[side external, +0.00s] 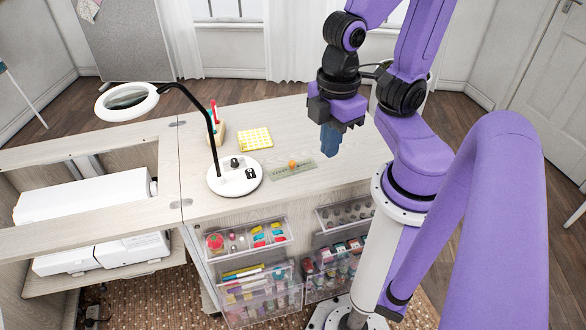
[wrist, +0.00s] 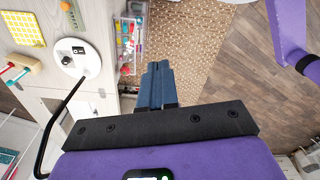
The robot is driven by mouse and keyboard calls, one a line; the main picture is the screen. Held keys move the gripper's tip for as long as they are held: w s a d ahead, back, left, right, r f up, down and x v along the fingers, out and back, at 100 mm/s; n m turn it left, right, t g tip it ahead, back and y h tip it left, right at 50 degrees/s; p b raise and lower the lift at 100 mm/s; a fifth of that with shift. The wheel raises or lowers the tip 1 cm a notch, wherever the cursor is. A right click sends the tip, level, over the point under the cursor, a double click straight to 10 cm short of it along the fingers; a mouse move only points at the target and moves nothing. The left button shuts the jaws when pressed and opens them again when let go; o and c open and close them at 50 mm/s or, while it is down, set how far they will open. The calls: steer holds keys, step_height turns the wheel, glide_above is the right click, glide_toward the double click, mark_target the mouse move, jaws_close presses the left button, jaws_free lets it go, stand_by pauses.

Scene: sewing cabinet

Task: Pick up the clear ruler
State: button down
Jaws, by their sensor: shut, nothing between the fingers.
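The clear ruler (side external: 280,174) lies flat on the light wooden cabinet top, to the right of the lamp's round base. A small orange round item (side external: 292,163) sits on or against it; I cannot tell which. My gripper (side external: 329,152) points down above the cabinet top, to the right of the ruler and apart from it. Its blue fingers are together and empty. In the wrist view the closed fingers (wrist: 156,66) show at the middle, over the drawers and rug.
The magnifier lamp's white base (side external: 235,178) and black arm stand left of the ruler. A yellow checked pad (side external: 255,139) lies behind it. Clear drawers (side external: 250,241) with sewing supplies stick out below the front edge. A sewing machine (side external: 85,195) lies at left.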

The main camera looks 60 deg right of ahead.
stand_by(0.4)
steer(key=c, duration=0.9)
jaws_free()
steer(key=n+t+h, duration=0.6)
steer(key=n+h, duration=0.5)
steer(key=h, duration=0.1)
glide_toward(292, 163)
steer(key=shift+x, duration=4.45)
